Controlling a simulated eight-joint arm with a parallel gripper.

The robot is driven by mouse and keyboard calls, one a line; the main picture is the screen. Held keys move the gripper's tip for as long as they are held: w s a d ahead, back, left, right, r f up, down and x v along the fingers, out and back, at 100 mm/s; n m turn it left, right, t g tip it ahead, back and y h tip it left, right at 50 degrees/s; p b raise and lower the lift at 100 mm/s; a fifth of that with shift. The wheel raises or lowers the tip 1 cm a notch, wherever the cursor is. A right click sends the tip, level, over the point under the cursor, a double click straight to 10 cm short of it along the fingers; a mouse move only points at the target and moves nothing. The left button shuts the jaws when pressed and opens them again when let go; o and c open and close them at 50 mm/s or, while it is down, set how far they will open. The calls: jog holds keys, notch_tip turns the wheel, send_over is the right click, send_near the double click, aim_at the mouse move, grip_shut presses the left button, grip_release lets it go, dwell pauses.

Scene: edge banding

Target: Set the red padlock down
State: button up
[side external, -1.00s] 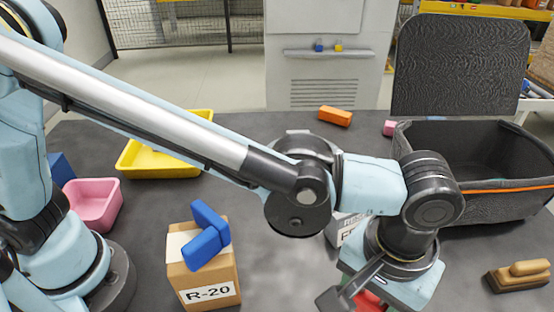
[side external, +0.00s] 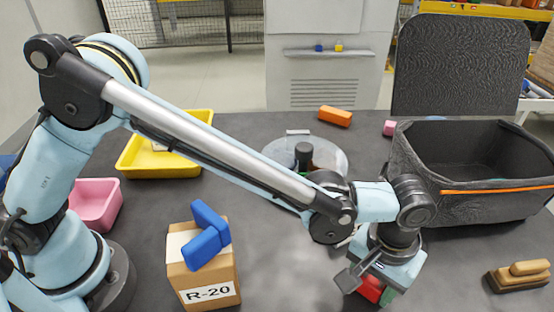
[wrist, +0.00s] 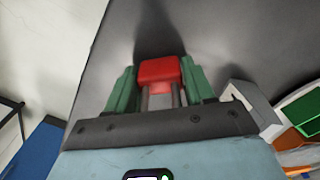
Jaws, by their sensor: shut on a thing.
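The red padlock (side external: 370,289) is in my gripper (side external: 378,293) at the lower right of centre in the side view. In the wrist view, the padlock's red body (wrist: 160,72) sits between the two green fingers of my gripper (wrist: 160,88), with its grey shackle bars pointing back toward the palm. The fingers are shut on it. Grey table surface lies beyond the padlock with a dark shadow near it. I cannot tell whether the padlock touches the table.
A cardboard box (side external: 206,278) marked R-20 carries a blue object (side external: 208,237). A pink bin (side external: 94,205), a yellow tray (side external: 190,172) and a round grey plate (side external: 335,160) stand left and behind. A black crate (side external: 470,208) and a wooden brush (side external: 520,275) are at right.

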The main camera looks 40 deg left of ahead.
jog(key=shift+f, duration=0.2)
jog(key=o, duration=1.1)
jog(key=shift+r, duration=0.2)
